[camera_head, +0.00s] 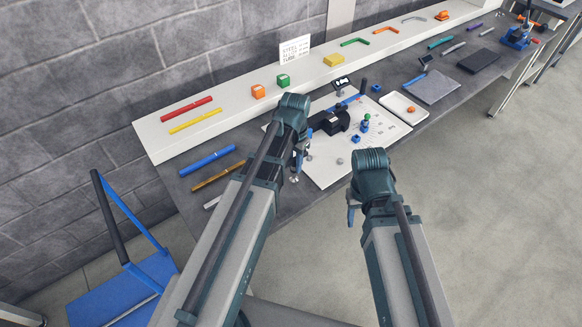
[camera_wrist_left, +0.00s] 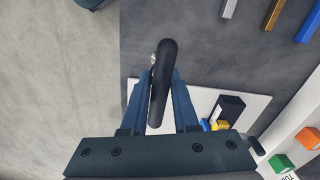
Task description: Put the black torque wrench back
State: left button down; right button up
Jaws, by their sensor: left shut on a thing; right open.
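The black torque wrench (camera_wrist_left: 163,75) is between the two fingers of my left gripper (camera_wrist_left: 159,100) in the left wrist view. Its rounded black end points away from the palm, with a small metal part beside it. In the head view my left gripper (camera_head: 298,168) is at the near edge of the white sheet, and my arm hides most of the wrench there. I cannot tell whether the wrench touches the bench. My right gripper (camera_head: 353,208) is off the front edge of the bench, open and empty, its fingers mostly hidden by the wrist.
A white sheet (camera_head: 333,172) on the grey bench carries a black device (camera_head: 330,122) and small blue parts. A white tray (camera_head: 402,108) stands to its right. Blue and brown bars (camera_head: 208,160) lie left. A raised white shelf (camera_head: 165,144) runs along the wall.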

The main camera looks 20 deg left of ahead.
aim_at(293, 169)
pick_arm(q)
jog(key=f+b, duration=0.3)
jog(key=shift+w+a+f+b, duration=0.2)
jog(key=shift+w+f+b, duration=0.1)
jog(key=shift+f, duration=0.05)
jog(key=shift+d, duration=0.1)
jog(key=shift+a, duration=0.2)
jog(key=shift+d+f, duration=0.1)
jog(key=c, duration=0.7)
grip_release()
notch_tip(293, 169, up, 12)
jog(key=p, duration=1.2)
jog(key=shift+r, duration=0.25)
